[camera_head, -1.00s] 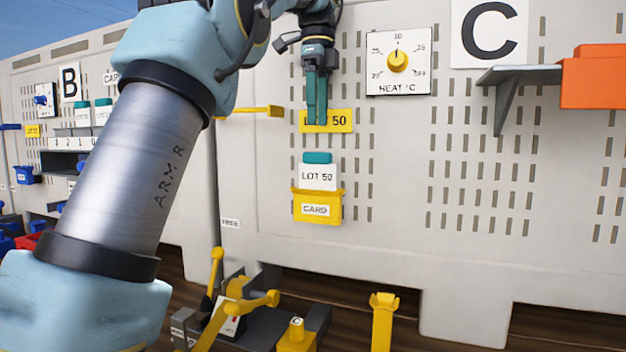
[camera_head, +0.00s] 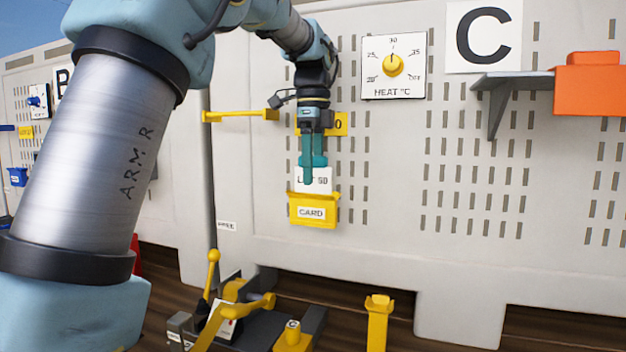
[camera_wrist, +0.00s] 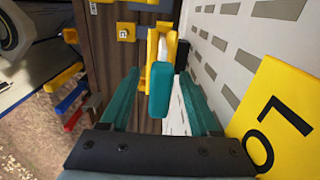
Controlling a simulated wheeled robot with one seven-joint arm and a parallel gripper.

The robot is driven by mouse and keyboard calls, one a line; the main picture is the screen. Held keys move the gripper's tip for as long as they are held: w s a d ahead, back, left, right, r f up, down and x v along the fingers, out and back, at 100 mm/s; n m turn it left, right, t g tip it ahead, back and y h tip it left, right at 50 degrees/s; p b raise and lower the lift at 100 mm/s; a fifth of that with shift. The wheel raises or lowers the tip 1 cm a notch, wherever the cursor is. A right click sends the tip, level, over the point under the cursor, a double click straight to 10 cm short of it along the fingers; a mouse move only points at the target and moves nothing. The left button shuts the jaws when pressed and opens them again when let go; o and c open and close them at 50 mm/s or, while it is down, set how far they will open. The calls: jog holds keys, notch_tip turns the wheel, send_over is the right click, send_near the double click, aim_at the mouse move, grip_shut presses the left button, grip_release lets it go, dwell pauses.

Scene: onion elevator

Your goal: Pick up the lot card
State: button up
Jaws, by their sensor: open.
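The lot card (camera_head: 322,181) is a white card marked "LOT 50" with a teal grip along its top. It stands upright in a yellow holder (camera_head: 313,210) labelled "CARD" on the pale wall panel. My gripper (camera_head: 307,180) points down in front of the card and covers part of it. In the wrist view, my gripper (camera_wrist: 165,110) has its two teal fingers spread apart, with the card's teal grip (camera_wrist: 160,90) showing between them. The white card (camera_wrist: 177,112) hangs below that grip. I cannot tell whether a finger touches it.
A yellow lot sign (camera_head: 341,124) sits behind my gripper. A yellow bar (camera_head: 240,115) sticks out to the left. A heat dial (camera_head: 393,66), a grey shelf (camera_head: 515,80) and an orange box (camera_head: 590,85) are to the right. Yellow levers (camera_head: 213,270) stand below.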

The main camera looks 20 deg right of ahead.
jog(key=shift+f, duration=0.45)
grip_shut()
dwell(0.3)
